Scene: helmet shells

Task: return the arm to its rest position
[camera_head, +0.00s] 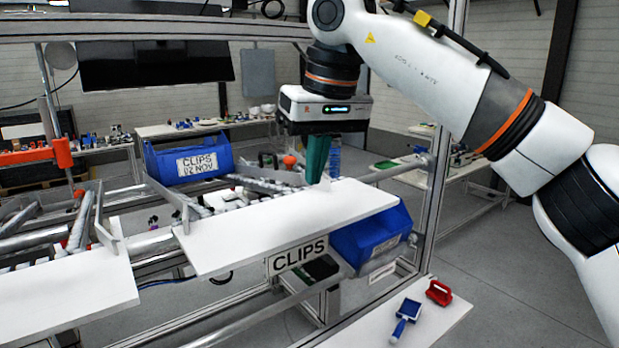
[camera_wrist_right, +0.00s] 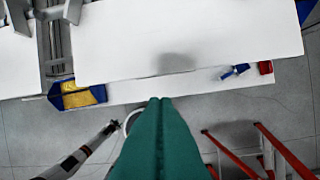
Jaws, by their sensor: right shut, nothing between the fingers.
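I cannot tell the exact gap between fingertips and panel.
Metal posts (camera_head: 440,150) rise beside my arm. A blue tool (camera_head: 405,318) and red item (camera_head: 439,292) lie on a lower shelf. Open floor (camera_head: 520,260) is at right.

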